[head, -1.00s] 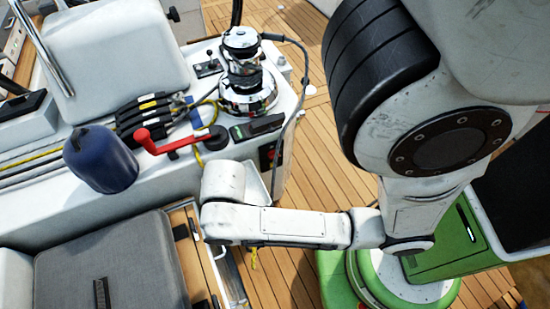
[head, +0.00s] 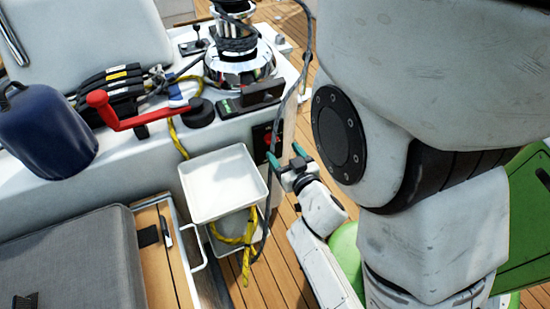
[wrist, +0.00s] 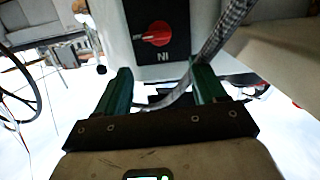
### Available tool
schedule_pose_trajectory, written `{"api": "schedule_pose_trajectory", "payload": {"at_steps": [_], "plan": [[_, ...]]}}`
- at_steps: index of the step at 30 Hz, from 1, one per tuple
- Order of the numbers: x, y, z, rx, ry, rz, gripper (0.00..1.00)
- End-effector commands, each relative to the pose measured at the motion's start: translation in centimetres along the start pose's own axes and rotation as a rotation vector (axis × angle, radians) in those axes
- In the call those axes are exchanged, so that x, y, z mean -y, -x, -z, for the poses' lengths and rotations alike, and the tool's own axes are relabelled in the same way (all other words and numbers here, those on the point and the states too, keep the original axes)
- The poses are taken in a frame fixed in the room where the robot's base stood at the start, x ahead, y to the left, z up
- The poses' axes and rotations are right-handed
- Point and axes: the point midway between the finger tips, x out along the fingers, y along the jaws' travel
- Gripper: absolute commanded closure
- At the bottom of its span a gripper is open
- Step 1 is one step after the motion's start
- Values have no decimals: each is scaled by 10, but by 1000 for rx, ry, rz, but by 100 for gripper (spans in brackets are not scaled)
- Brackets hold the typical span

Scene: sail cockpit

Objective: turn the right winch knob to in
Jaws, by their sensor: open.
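The red winch knob (wrist: 157,34) sits on a black panel (wrist: 175,50) on the white console side in the wrist view. Its white mark lies towards the left, and the letters IN show upside down below it. In the head view the knob (head: 269,138) is a small red spot on the dark panel (head: 261,147). My gripper (head: 286,157) is open and empty, just right of and below the panel there. In the wrist view my gripper's (wrist: 163,72) two green fingers stand apart, below the knob, not touching it. A grey rope crosses beside the panel.
A grey rope (head: 287,100) hangs between my gripper and the console; it passes close to the right finger in the wrist view (wrist: 218,38). A white tray (head: 222,206), a red handle (head: 133,122) and a chrome winch (head: 240,66) are left of the gripper.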

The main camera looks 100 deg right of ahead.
Motion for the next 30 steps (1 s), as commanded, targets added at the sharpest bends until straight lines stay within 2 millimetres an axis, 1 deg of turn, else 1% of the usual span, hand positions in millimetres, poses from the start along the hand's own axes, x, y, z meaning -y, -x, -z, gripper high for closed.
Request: {"api": "schedule_pose_trajectory", "payload": {"at_steps": [1,3,6,9,13,17,24,30], "plan": [[-6,6,-23,-33,-10,-13,30],[-7,14,-30,-77,-21,-7,30],[-6,22,-37,-121,-32,4,30],[-4,28,-39,-144,-38,16,30],[-3,24,-37,-155,-39,22,30],[-3,8,-34,-158,-38,23,30],[-3,-36,-27,-157,-37,20,30],[-2,-64,-23,-154,-40,20,30]]}}
